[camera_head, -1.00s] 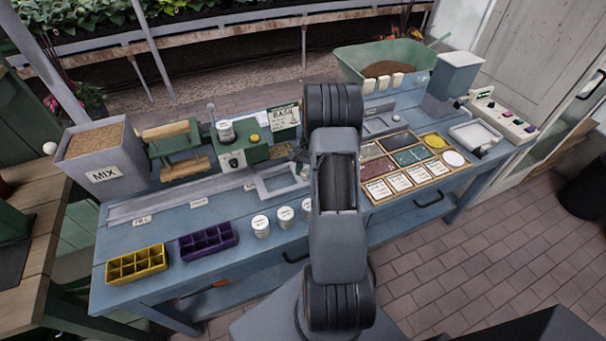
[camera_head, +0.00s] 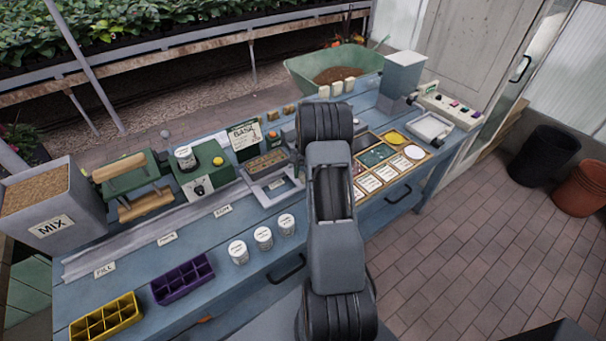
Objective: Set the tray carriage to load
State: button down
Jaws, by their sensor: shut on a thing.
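The tray carriage (camera_head: 256,196) is an open, light grey rectangular frame towards the right end of the pale metal rail (camera_head: 140,248) on the blue bench. It looks empty, and a small white label (camera_head: 277,183) shows inside its outline, too small to read. Labels along the rail's front include FILL (camera_head: 105,270), PRESS (camera_head: 167,238) and one just left of the carriage (camera_head: 222,210). My arm stands upright in the picture just right of the carriage and covers that side. My gripper is hidden behind the arm, so its hold cannot be seen.
Three white-lidded jars (camera_head: 263,238), a purple cell tray (camera_head: 183,279) and a yellow one (camera_head: 107,317) stand along the front. The MIX bin (camera_head: 52,208), a green roller unit (camera_head: 133,180) and a green box (camera_head: 202,172) stand behind the rail. Seed cards lie right of my arm.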

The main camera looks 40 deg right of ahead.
jog(key=shift+d+r, duration=0.1)
jog(key=shift+d, duration=0.1)
jog(key=c, duration=0.9)
grip_release()
jog(key=shift+d, duration=0.15)
jog(key=shift+o, duration=0.8)
jog(key=v, duration=1.3)
jog(key=shift+r+b, duration=0.3)
jog(key=shift+b, duration=0.05)
jog(key=shift+w, duration=0.1)
